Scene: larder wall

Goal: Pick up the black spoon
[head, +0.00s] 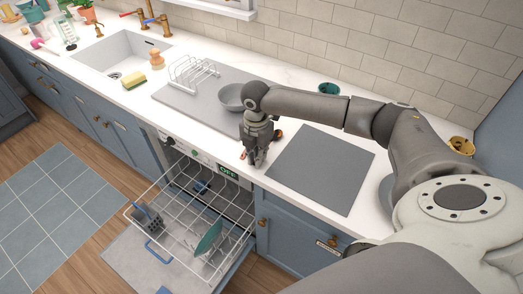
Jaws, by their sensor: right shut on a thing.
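My right gripper (256,160) points down at the counter's front edge, between the grey mat and the grey board. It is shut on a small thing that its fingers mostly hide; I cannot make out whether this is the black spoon. A reddish bit shows just left of the fingers, and a small brown-orange thing (279,134) lies on the counter just right of the gripper. I cannot pick out a black spoon elsewhere. My left gripper is not in view.
A grey bowl (231,97) and a white dish rack (194,74) stand on the grey board (180,98). A dark grey mat (320,170) lies to the right. Below, the open dishwasher's rack (170,232) sticks out, holding a teal plate (209,238).

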